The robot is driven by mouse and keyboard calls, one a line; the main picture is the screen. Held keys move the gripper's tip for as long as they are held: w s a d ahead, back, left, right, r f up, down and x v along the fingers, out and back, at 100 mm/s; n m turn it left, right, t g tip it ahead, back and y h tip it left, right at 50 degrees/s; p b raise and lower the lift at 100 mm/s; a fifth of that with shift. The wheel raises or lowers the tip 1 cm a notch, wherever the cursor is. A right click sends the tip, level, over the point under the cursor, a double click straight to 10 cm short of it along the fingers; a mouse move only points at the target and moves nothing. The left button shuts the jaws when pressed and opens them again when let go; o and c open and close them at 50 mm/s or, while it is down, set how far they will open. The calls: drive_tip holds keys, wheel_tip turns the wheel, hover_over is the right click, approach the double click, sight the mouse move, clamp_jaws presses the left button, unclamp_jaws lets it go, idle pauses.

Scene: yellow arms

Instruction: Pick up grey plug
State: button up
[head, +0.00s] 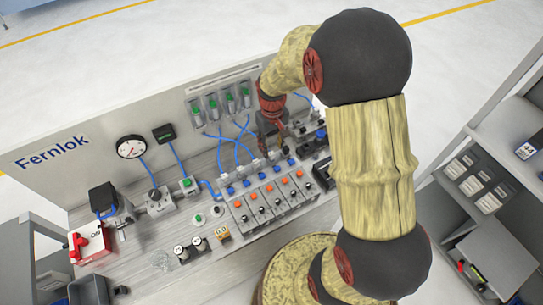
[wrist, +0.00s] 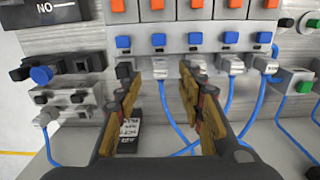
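Several light grey plugs on blue cables sit in a row under the valve block in the wrist view. One grey plug (wrist: 160,68) lies between and just beyond my fingertips, its cable hanging down between the fingers. Other grey plugs (wrist: 230,65) are to the right, and one (wrist: 45,117) is at the lower left. I cannot tell which one the task means. My gripper (wrist: 161,77) is open, with a finger on each side of the first plug and no clear contact. In the head view my gripper (head: 284,146) is over the right part of the panel bench, and the plug there is hard to make out.
The valve block (wrist: 200,38) has orange and blue buttons. A grey unit with a blue knob (wrist: 42,75) stands left. A dark labelled piece (wrist: 128,132) lies partly behind my left finger. The upright Fernlok panel (head: 90,146) backs the bench. A shelf (head: 490,160) stands right.

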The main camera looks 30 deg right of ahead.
sight(271, 153)
drive_tip(key=f, duration=0.4)
drive_tip(key=f+b, duration=0.1)
drive_tip(key=f, duration=0.1)
drive_tip(key=shift+w+f, duration=0.1)
drive_tip(key=shift+w, duration=0.2)
drive_tip(key=shift+c, duration=1)
drive_tip(key=c, duration=0.8)
clamp_jaws()
